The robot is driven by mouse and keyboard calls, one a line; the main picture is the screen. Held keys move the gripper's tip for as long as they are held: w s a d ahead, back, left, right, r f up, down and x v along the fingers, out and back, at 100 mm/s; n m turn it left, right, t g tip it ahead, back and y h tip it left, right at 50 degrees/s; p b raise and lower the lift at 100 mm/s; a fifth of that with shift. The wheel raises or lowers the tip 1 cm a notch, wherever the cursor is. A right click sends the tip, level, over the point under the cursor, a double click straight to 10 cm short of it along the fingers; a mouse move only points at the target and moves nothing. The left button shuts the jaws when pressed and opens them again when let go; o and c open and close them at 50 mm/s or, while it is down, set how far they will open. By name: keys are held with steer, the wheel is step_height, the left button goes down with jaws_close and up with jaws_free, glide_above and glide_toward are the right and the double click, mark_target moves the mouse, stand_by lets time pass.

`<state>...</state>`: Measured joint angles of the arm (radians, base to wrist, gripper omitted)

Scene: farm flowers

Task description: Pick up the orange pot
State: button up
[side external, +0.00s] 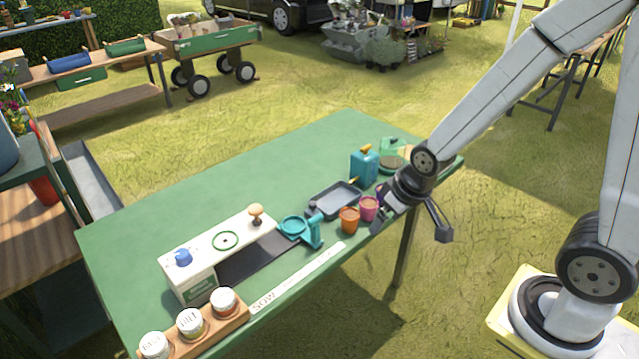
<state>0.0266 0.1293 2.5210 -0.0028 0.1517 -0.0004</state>
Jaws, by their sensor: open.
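The orange pot (349,221) stands upright on the green table (190,205), near its front edge and right of centre. A pink pot (369,206) stands just right of it, close beside it. My gripper (411,231) is open, with its two dark fingers spread, at the right front edge of the table. It is right of both pots and nearer the pink one. One finger is close to the pink pot in the picture; I cannot tell whether they touch. Nothing shows between the fingers.
A grey tray (334,198) lies behind the pots, and a blue can (364,167) stands behind it. A teal scale-like device (314,232) stands left of the orange pot. A white box (208,262) and a wooden jar rack (223,328) are further left. The table's back left is clear.

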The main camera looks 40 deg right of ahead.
steer(key=w+d+f+m+t, duration=0.1)
steer(key=w+d+f+t, duration=0.3)
steer(key=w+f, duration=0.35)
steer(key=t+h, duration=0.2)
steer(key=t, duration=0.1)
glide_toward(356, 220)
steer(key=w, duration=0.3)
steer(key=shift+s+d+f+m+t, duration=0.15)
steer(key=shift+f+m+t, duration=0.1)
steer(key=shift+f+t, duration=0.3)
steer(key=shift+s+f+m+t, duration=0.25)
steer(key=shift+f+t, duration=0.1)
steer(key=shift+f, duration=0.3)
steer(key=shift+w, duration=0.1)
steer(key=shift+x, duration=1.3)
steer(key=shift+f, duration=0.1)
steer(key=shift+x, duration=2.5)
steer(key=shift+d, duration=0.15)
